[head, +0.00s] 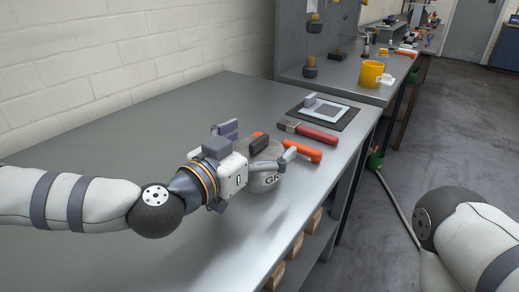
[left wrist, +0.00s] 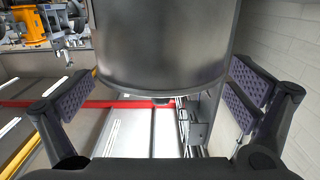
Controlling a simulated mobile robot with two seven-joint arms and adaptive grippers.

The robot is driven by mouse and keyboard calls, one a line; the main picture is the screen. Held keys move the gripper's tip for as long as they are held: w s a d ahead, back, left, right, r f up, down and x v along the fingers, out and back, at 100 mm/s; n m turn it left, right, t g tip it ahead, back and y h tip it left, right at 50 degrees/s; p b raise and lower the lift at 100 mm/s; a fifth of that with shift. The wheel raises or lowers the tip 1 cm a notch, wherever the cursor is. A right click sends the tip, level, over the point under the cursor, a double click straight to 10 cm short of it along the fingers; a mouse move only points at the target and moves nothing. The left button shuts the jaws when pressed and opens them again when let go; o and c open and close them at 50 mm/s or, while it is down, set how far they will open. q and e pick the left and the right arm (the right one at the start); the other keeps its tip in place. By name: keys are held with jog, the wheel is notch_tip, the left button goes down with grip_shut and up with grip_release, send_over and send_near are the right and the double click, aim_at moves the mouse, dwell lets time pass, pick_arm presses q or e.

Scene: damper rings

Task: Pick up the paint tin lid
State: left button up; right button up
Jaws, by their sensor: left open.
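A grey metal paint tin (head: 264,183) with dark lettering stands on the workbench, partly hidden behind my left gripper. I cannot make out its lid clearly; the gripper covers much of the tin's top. My left gripper (head: 258,147) is open at the tin, with its fingers spread. In the left wrist view a large smooth metal cylinder (left wrist: 165,45), which looks like the tin, fills the upper middle. It lies between the two spread finger pads of the left gripper (left wrist: 160,98), with gaps on both sides. My right gripper is out of view.
An orange-handled tool (head: 302,151) and a red-handled brush (head: 310,132) lie just beyond the tin. A black mat with a grey plate (head: 345,113) is behind them. A yellow mug (head: 371,73) stands on the farther bench. The near left benchtop is clear.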

pick_arm(q)
jog(key=c, duration=1.9)
jog(key=shift+r, duration=0.15)
